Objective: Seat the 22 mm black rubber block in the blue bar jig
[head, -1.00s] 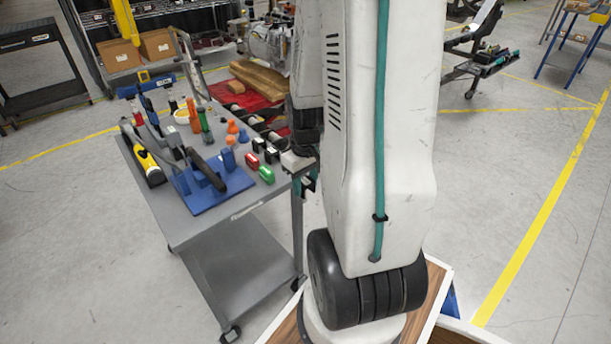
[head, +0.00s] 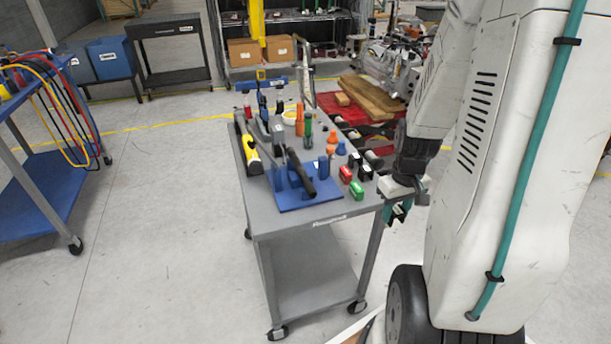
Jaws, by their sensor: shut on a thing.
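The blue bar jig (head: 312,201) lies on the near end of the grey cart. It has a flat blue base, blue uprights and a dark bar slanting across them. My gripper (head: 398,212), with teal fingers, is just off the cart's right near corner, to the right of the jig and apart from it. It is shut on a small black block (head: 399,211), mostly hidden between the fingers; its size cannot be read here. Other black blocks stand on the cart (head: 354,161), right of the jig.
A red block (head: 346,174) and a green block (head: 356,190) stand between jig and gripper. Blue and orange pegs (head: 332,142), a green-handled tool (head: 308,130) and a yellow-black tool (head: 252,160) crowd the cart top (head: 262,205). Floor left of the cart is clear.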

